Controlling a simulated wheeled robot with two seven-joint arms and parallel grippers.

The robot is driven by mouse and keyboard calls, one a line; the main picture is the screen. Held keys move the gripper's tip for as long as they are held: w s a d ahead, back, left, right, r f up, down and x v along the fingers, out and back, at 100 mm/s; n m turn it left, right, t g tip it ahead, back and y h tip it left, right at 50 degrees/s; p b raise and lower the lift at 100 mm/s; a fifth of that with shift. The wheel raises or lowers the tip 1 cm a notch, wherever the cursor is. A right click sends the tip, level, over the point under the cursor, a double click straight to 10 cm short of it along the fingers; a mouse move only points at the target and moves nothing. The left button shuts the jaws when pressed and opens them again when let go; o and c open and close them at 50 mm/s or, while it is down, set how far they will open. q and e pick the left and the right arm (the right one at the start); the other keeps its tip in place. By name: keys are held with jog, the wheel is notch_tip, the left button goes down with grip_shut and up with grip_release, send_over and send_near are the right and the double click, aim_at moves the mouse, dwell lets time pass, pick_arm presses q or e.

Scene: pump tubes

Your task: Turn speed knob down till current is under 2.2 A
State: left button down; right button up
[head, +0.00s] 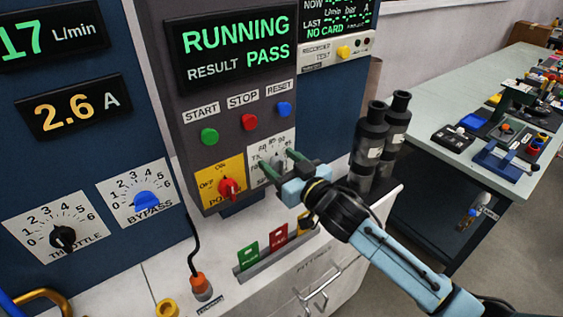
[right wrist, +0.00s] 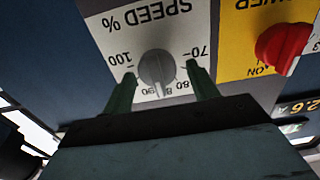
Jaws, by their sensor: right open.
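The current display (head: 75,106) reads 2.6 A in the head view. The grey speed knob (right wrist: 157,68) sits on a white SPEED % dial (right wrist: 112,30), upside down in the right wrist view. Its lower end lies near the 90 mark. In the head view the dial is partly hidden by my right gripper (head: 279,162). My right gripper (right wrist: 161,72) is open, with one green finger on each side of the knob. I cannot tell whether the fingers touch it. My left gripper is not in view.
The red power knob (head: 229,189) on its yellow plate is close beside the speed dial. Start, stop and reset buttons (head: 250,122) are above. Dark cylinders (head: 370,140) stand right of the panel. The status display (head: 233,45) reads RUNNING, RESULT PASS.

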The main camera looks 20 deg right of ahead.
jog(key=c, duration=1)
jog(key=shift+n, duration=0.3)
jog(key=shift+a+n+p, duration=0.1)
jog(key=shift+n+p, duration=0.7)
jog(key=shift+s+a+n+p, duration=0.15)
jog(key=shift+n+p, duration=0.6)
jog(key=shift+n, duration=1.05)
